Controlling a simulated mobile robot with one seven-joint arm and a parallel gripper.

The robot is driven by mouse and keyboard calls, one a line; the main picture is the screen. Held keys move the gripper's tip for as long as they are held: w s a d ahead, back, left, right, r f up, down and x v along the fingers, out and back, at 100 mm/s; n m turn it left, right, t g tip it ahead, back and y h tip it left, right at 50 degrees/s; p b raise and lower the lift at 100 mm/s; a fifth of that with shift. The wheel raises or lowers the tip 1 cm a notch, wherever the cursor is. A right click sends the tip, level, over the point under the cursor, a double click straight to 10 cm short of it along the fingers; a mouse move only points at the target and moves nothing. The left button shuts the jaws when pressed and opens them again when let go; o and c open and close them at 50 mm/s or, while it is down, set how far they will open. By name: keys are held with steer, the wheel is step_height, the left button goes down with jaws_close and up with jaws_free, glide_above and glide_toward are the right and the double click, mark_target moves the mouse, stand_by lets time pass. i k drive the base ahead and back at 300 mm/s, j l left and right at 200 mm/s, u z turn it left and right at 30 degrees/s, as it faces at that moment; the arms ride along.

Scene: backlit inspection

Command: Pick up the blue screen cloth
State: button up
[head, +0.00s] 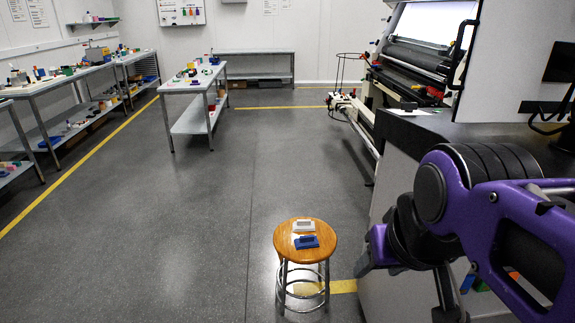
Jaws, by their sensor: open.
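The blue screen cloth (306,242) appears as a small dark blue piece on the front part of a round wooden stool seat (287,253) in the head view. A grey-white device with a display (303,226) lies just behind it on the same seat. My purple and black arm is folded at the lower right. What shows of my gripper (451,312) is at the bottom edge, right of the stool and well apart from the cloth. It is open; its fingertips are partly cut off, and no held object shows.
A dark-topped counter (455,133) stands on the right beside my arm, with a large roller machine (410,65) beyond it. A workbench with small items (186,85) stands further back, and more benches (45,86) line the left wall. The grey floor (190,215) left of the stool is clear.

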mark_target(310, 242)
steer(key=i+j+z, duration=0.25)
steer(key=i+j, duration=0.15)
steer(key=i+j+z, duration=0.25)
steer(key=i+j, duration=0.15)
steer(key=i+j+z, duration=0.25)
steer(key=j, duration=0.3)
